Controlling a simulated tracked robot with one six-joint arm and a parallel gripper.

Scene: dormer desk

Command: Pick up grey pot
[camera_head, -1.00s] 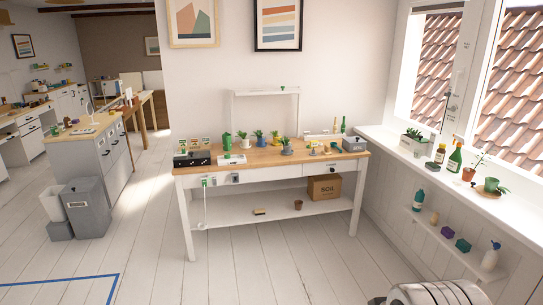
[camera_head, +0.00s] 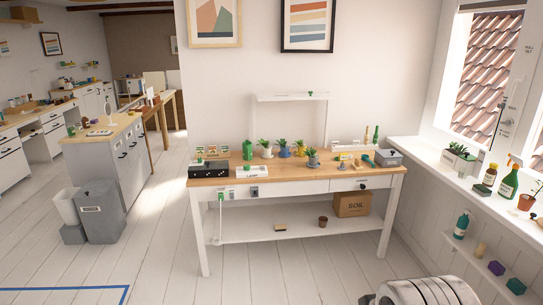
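A grey pot (camera_head: 313,162) with a small green plant stands upright on the wooden top of the desk (camera_head: 225,174), right of the middle and nearer the front than the other potted plants. A blue pot (camera_head: 285,153), a yellow pot (camera_head: 300,152) and a white pot (camera_head: 267,154) stand behind it to the left. My gripper is not in view. A white rounded part of my own body shows at the bottom right.
A black box (camera_head: 208,170) and a white tray (camera_head: 252,172) lie left on the desk, a grey box (camera_head: 389,158) at its right end. A soil box (camera_head: 352,204) is on the lower shelf. Grey bins (camera_head: 98,210) stand left. The floor before the desk is clear.

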